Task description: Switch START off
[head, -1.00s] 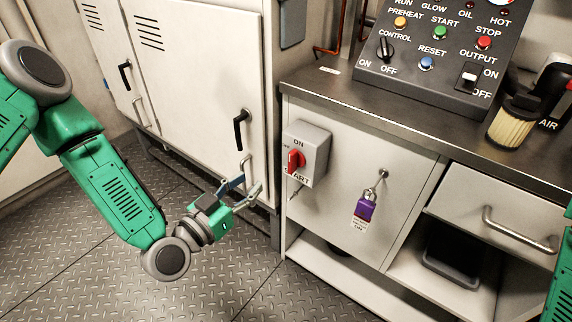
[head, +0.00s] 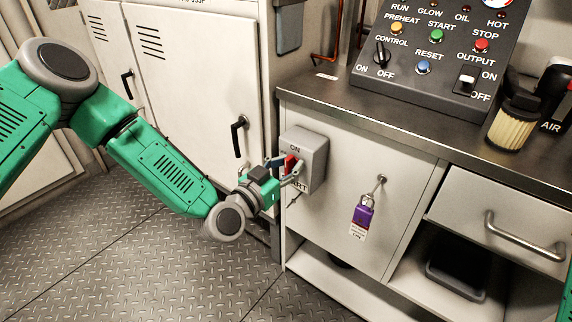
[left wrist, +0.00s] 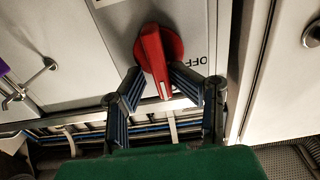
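The START switch is a grey box (head: 314,150) on the front of the counter cabinet, marked ON at the top. Its red knob (head: 290,164) is partly covered by my left gripper (head: 285,168). In the left wrist view the red knob (left wrist: 153,55) has its white mark at the lower end of the handle, with the OFF lettering upside down to its right; the mark points to the ON side. My left gripper's fingers (left wrist: 157,80) stand open on either side of the handle, apparently with narrow gaps; contact is unclear. My right gripper is out of view.
A purple padlock with a tag (head: 362,212) hangs right of the switch. The control panel (head: 436,55) stands on the counter (head: 340,92). A white cabinet door with a black handle (head: 238,135) is left of the switch. The floor in front is clear.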

